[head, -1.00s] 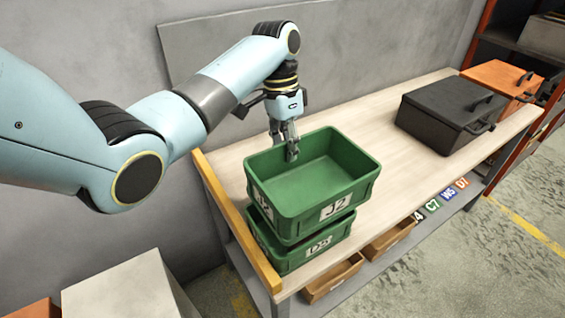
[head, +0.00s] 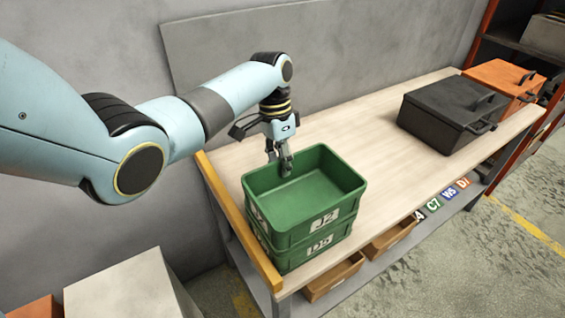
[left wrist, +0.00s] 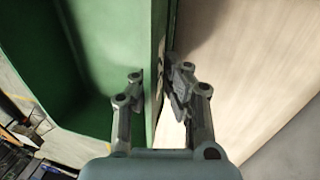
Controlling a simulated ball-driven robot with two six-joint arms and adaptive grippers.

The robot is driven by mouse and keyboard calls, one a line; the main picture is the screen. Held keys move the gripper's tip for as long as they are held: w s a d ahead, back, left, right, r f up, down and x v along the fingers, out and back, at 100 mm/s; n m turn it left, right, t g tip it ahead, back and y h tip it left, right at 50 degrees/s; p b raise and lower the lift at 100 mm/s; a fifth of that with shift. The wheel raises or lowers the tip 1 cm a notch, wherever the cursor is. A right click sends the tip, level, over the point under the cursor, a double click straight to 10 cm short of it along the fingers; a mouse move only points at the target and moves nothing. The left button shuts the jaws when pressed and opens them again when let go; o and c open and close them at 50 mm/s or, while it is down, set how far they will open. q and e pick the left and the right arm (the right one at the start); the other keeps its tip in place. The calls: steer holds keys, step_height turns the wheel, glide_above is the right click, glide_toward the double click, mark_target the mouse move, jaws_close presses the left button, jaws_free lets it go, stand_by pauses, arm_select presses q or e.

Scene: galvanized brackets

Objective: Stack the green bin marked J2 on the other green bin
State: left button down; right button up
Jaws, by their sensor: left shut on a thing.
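The green bin marked J2 (head: 318,184) sits squarely over the other green bin (head: 316,246), whose label is partly readable; no gap shows between them in the head view. My left gripper (head: 283,166) is shut on the back wall of the J2 bin, one finger inside and one outside. In the left wrist view the gripper (left wrist: 158,90) straddles the wall of the green bin (left wrist: 85,50), with the bare bench on the outer side. The J2 bin is empty. My right gripper is not in view.
The bins stand at the near left end of the wooden bench (head: 375,120), by its yellow edge strip (head: 240,225). A black case (head: 450,112) and an orange case (head: 503,75) stand at the far right. The bench between is clear.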

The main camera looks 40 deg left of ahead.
arm_select(q)
steer(key=shift+f, duration=0.25)
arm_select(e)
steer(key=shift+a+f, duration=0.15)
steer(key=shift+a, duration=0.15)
arm_select(q)
steer(key=c, duration=1.5)
jaws_free()
steer(key=shift+o, duration=0.2)
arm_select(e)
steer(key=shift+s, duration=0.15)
arm_select(q)
steer(key=shift+r, duration=0.2)
steer(key=s+b+v, duration=0.1)
steer(key=v, duration=1.1)
steer(key=shift+w+r, duration=0.45)
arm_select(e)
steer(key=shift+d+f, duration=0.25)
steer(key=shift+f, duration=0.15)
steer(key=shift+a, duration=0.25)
arm_select(q)
steer(key=shift+d+f, duration=0.1)
